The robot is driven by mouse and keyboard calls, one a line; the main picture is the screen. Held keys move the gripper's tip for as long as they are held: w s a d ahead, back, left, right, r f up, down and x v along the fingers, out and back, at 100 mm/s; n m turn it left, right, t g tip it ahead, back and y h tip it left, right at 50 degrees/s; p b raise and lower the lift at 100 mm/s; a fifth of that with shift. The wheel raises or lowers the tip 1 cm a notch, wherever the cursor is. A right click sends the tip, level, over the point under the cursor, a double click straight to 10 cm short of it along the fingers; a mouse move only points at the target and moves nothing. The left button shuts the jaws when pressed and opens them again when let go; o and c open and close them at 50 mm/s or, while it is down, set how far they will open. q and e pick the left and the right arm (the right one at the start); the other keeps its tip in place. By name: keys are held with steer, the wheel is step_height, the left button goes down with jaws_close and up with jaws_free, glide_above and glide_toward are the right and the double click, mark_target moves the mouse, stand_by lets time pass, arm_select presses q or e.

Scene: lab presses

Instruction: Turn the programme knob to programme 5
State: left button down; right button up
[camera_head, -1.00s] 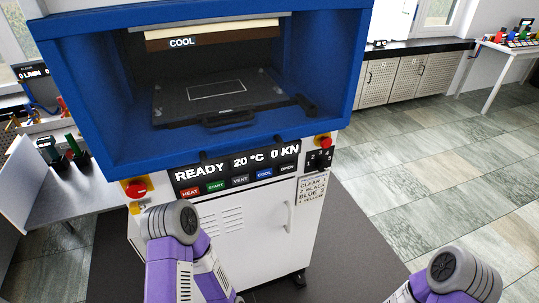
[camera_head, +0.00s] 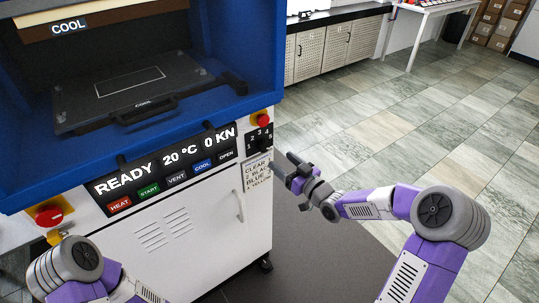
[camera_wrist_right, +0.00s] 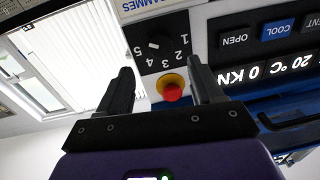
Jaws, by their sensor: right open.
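The programme knob (camera_head: 258,141) is on a small black numbered panel at the right end of the blue press's front. In the right wrist view the knob (camera_wrist_right: 160,42) shows upside down, dark with a small white mark, with numbers 1 to 5 around it. I cannot tell for sure which number the mark points at. My right gripper (camera_head: 284,164) is open and empty, just right of and below the panel. In the wrist view its fingers (camera_wrist_right: 160,68) stand apart, with the knob beyond them. My left gripper is out of view.
A red emergency button (camera_head: 262,119) sits just above the knob panel; it also shows between my fingers in the wrist view (camera_wrist_right: 172,92). A programme list (camera_head: 257,171) hangs below the panel. A display with buttons (camera_head: 164,169) is at its left. The floor at right is free.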

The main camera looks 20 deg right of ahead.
mark_target(265, 149)
steer(key=b+x, duration=0.1)
steer(key=x, duration=0.6)
steer(key=shift+w, duration=0.1)
steer(key=shift+c, duration=0.3)
steer(key=c, duration=1)
steer(key=shift+a+m, duration=0.1)
steer(key=shift+m, duration=0.2)
steer(key=m, duration=0.3)
steer(key=shift+f+p, duration=0.1)
steer(key=shift+p, duration=0.25)
steer(key=shift+m+t+p, duration=0.3)
steer(key=shift+m+p, duration=0.05)
steer(key=shift+m, duration=1.85)
steer(key=o, duration=1.1)
steer(key=shift+c, duration=0.2)
